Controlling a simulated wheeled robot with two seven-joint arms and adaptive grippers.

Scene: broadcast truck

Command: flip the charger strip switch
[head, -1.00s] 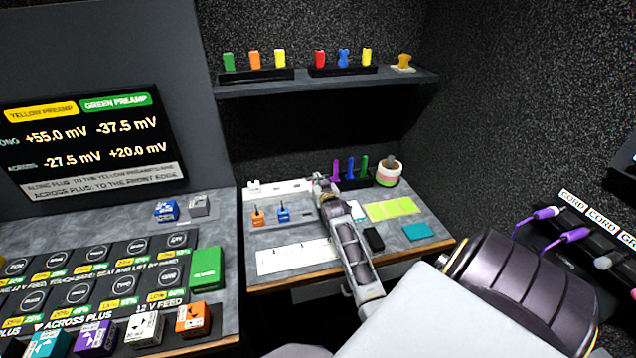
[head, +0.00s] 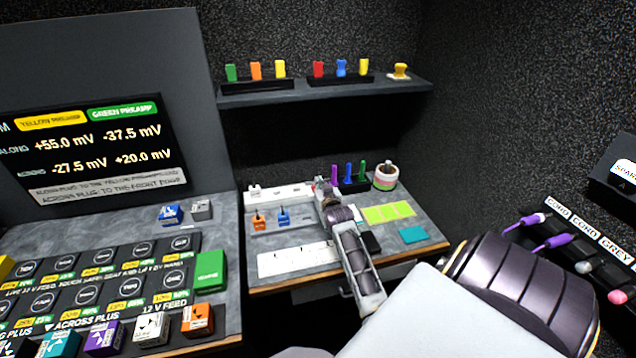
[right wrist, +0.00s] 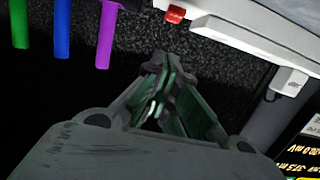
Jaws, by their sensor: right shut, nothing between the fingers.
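The white charger strip (head: 283,191) lies along the back of the small right-hand bench. It also crosses the upper right of the right wrist view (right wrist: 243,48). Its red switch (right wrist: 175,14) shows there, near the strip's end, and is mostly hidden by my gripper in the head view. My right gripper (head: 323,187) is at the strip's right end. In the right wrist view its fingertips (right wrist: 160,62) are closed together and empty, with a gap in the picture between them and the red switch. I cannot tell contact. My left gripper is out of view.
A rack holds purple (head: 334,174), blue and green sticks just right of my gripper, beside a tape roll (head: 385,178). Orange (head: 259,222) and blue (head: 283,216) pieces stand in front of the strip. A shelf (head: 330,92) hangs above. A white plug (right wrist: 290,82) sits on the strip.

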